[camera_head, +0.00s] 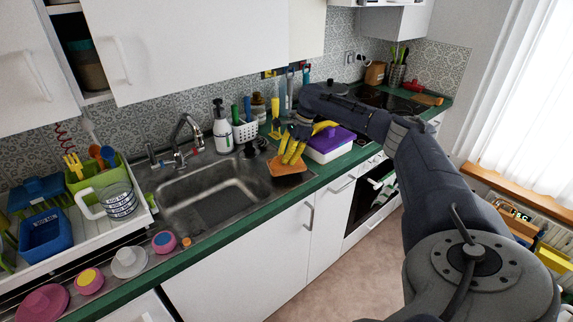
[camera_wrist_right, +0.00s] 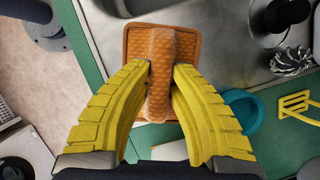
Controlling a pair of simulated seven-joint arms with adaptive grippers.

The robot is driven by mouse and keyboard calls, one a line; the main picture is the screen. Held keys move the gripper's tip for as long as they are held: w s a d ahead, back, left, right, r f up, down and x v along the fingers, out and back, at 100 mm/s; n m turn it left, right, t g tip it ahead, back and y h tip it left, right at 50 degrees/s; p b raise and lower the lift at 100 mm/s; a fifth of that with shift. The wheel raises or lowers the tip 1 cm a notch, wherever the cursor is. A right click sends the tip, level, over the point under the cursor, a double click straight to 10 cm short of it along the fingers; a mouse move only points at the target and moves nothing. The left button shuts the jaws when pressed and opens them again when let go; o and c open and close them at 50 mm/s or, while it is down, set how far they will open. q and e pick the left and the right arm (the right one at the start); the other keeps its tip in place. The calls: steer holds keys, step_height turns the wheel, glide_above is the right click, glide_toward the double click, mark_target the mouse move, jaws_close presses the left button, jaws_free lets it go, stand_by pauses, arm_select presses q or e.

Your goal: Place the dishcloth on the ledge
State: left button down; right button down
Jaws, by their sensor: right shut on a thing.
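The orange-brown dishcloth (camera_head: 287,168) is at the front right edge of the sink in the head view. In the right wrist view the dishcloth (camera_wrist_right: 188,45) is a square with a raised fold pinched between two yellow fingers. My right gripper (camera_head: 291,158) is shut on that fold from above; it also shows in the right wrist view (camera_wrist_right: 162,70). The cloth overlaps the sink rim and green counter edge; I cannot tell whether it touches them. A wooden ledge (camera_head: 550,207) runs below the window at the far right. My left gripper is not in view.
The steel sink (camera_head: 215,195) with its faucet (camera_head: 185,135) is left of the cloth. A white-and-purple box (camera_head: 330,143) stands close right of the gripper. A dish rack (camera_head: 55,258) and cups fill the left counter. A shelf with items stands below the window. The floor is clear.

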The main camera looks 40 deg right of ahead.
steer(key=shift+f, duration=1.45)
steer(key=shift+f, duration=0.15)
steer(key=c, duration=1.3)
jaws_free()
steer(key=v, duration=1.2)
steer(key=shift+s, duration=0.1)
steer(key=shift+s+a, duration=5.55)
steer(key=shift+s, duration=0.15)
